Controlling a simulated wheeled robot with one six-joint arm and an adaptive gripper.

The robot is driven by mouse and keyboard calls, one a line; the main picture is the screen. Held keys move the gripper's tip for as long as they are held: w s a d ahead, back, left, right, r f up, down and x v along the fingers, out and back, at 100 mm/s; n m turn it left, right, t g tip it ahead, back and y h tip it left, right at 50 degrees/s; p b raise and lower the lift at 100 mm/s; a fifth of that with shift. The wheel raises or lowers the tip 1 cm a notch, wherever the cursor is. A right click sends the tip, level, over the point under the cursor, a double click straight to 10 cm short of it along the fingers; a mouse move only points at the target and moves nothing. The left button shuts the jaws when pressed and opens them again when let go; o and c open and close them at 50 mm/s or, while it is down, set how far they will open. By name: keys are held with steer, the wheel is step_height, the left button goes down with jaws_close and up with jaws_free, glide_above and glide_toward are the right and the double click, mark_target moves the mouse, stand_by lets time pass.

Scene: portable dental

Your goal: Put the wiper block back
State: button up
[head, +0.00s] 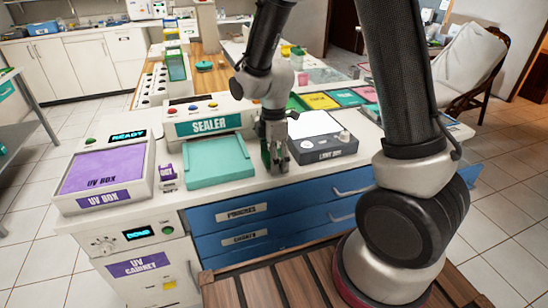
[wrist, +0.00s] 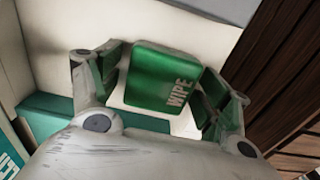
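The wiper block is a green block with rounded corners marked WIPE (wrist: 160,78). It fills the middle of the wrist view, with my gripper's fingers against its left and right sides. My gripper (head: 276,158) points down at the front of the white counter, between the sealer and the light box, and is shut on the block. In the head view the block is mostly hidden by the fingers. I cannot tell whether its underside touches the counter.
The sealer (head: 208,126) with its teal tray (head: 219,171) stands left of my gripper. The light box (head: 325,150) is close on the right. A purple-topped UV box (head: 103,170) is further left. Blue drawers (head: 290,221) are below the counter edge.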

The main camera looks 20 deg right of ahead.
step_height(320, 180, up, 12)
steer(key=r, duration=0.1)
steer(key=s+d+r+m+t, duration=0.2)
steer(key=s+d+r+m, duration=0.3)
steer(key=s+d+m, duration=0.2)
steer(key=s+d+r+m+t, duration=0.2)
steer(key=s+d+r+m, duration=0.3)
steer(key=s+d+m, duration=0.3)
steer(key=s+m, duration=0.3)
steer(key=s, duration=0.1)
steer(key=shift+r, duration=0.35)
stand_by(1.0)
